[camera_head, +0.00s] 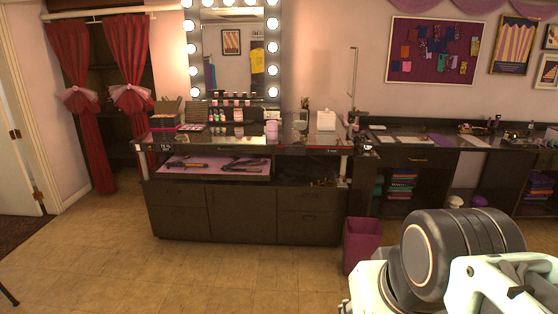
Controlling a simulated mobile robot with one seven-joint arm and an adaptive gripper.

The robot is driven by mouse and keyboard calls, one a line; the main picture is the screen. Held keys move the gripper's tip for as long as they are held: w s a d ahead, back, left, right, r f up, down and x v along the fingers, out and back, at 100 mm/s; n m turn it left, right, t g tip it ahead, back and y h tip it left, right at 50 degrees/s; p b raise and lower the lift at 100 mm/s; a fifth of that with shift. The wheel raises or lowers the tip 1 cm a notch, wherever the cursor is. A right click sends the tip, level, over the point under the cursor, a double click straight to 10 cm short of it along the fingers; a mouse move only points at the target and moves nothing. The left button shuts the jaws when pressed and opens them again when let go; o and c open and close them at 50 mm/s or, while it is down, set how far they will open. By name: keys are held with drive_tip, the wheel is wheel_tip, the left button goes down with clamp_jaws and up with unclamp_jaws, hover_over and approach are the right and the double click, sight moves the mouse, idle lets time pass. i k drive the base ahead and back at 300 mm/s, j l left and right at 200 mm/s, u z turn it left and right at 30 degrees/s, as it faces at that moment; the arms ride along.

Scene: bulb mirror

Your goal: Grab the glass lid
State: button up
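I cannot clearly pick out a glass lid at this distance. Small items stand on the dark, shiny top of the vanity (218,141), including a pink container (272,130) and a white box (326,121). They are too small to tell whether one has a glass lid. Part of my arm (462,250), with black rounded and pale sections, fills the lower right corner, well in front of the vanity. My gripper's fingertips do not show.
Under the vanity top, a pink-lined open tray or drawer (255,174) holds dark tools. A purple bin (361,240) stands on the floor at the vanity's right. A dark counter (415,155) runs along the right wall. The tiled floor (180,270) in front is clear.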

sight(299, 110)
drive_tip(key=i, duration=3.65)
